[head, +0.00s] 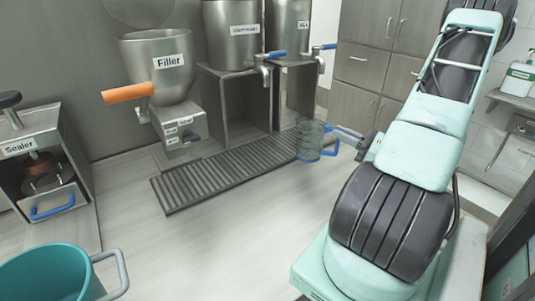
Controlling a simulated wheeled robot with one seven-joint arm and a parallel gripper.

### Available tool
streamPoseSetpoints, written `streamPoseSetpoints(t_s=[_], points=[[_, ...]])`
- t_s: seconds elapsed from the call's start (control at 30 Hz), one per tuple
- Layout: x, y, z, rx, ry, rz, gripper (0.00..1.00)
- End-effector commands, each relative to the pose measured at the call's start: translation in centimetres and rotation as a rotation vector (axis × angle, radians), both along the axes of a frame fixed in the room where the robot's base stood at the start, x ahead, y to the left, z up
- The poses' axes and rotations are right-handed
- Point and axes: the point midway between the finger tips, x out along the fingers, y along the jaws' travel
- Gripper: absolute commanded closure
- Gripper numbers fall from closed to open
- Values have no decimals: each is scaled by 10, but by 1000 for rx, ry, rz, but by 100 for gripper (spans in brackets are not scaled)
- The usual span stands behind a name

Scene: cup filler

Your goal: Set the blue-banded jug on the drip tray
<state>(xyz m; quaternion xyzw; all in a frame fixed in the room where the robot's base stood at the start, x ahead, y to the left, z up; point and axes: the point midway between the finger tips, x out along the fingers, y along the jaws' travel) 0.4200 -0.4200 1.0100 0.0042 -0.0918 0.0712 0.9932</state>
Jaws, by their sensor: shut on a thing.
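The blue-banded jug (309,138) is clear, with blue at its lower part and a blue handle on its right side. It looks upright. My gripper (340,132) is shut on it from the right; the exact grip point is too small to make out. The drip tray (215,178) is a long grey ribbed tray on the counter. The jug overlaps the tray's right end in the picture. I cannot tell whether its base touches the tray or hangs above it.
The Filler (160,70) with an orange handle stands behind the tray's left part. Two metal tanks with blue-handled taps (275,56) stand behind its right part. The Sealer (35,155) is at left, a teal bucket (45,275) at front left. The counter in front is clear.

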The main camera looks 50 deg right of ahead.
Motion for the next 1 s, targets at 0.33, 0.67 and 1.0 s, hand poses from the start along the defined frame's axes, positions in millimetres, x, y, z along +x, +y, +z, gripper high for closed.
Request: streamPoseSetpoints(t_s=[0.33,0.67,1.0], points=[[66,13,3,8,-7,21,100],[143,24,2,6,-6,17,100],[177,30,0,7,-6,16,100]])
